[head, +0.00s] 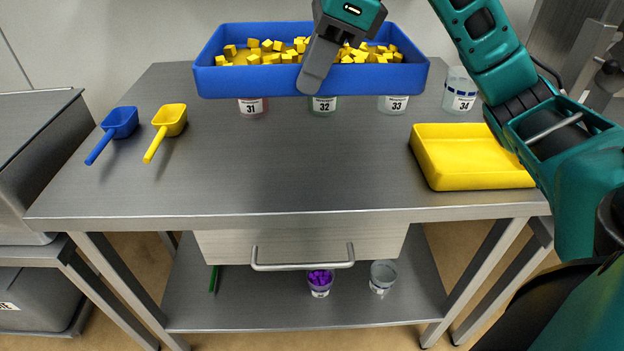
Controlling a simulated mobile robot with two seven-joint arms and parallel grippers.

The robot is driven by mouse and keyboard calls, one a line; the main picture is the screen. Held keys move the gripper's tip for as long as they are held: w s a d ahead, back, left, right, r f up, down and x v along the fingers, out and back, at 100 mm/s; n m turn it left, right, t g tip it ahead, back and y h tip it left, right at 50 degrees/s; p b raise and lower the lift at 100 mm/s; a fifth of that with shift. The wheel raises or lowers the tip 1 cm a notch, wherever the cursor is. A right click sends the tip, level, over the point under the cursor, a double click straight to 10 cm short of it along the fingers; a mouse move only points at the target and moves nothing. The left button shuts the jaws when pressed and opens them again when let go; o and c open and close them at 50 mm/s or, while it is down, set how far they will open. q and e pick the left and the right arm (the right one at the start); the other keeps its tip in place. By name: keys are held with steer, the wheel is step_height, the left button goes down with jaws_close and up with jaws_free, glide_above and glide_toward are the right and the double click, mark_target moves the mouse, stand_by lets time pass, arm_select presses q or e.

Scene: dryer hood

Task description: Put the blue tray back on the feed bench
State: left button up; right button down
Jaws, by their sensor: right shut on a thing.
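The blue tray (232,82) is at the top middle of the head view, roughly level, with many yellow cubes (268,50) in it. My right gripper (316,72) reaches in from the upper right and is shut on the tray's front wall. One finger shows on the outside of that wall; the other is hidden. The tray looks held above the steel bench (270,170), in front of the tops of several labelled cups. My left gripper is not in view.
Cups 31 (253,107), 32 (323,106), 33 (393,105) and 34 (459,92) stand along the bench's back. An empty-looking yellow tray (465,178) is at the right, under my arm. Blue (118,123) and yellow (170,119) scoops lie left. The middle is clear.

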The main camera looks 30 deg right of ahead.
step_height(320, 180, down, 15)
steer(key=b, duration=0.3)
steer(key=shift+w+r+b, duration=0.1)
steer(key=shift+r+b, duration=0.1)
steer(key=shift+b, duration=0.15)
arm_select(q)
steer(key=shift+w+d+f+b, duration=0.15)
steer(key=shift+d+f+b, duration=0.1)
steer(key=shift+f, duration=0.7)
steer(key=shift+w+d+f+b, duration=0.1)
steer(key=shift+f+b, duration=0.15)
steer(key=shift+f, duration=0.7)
arm_select(e)
steer(key=shift+f, duration=2.15)
steer(key=shift+f, duration=0.2)
steer(key=c, duration=1.2)
jaws_free()
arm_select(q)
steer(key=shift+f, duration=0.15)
arm_select(e)
steer(key=shift+r, duration=0.15)
arm_select(q)
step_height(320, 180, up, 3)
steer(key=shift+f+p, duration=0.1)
steer(key=shift+p, duration=1.05)
arm_select(e)
steer(key=v, duration=1.2)
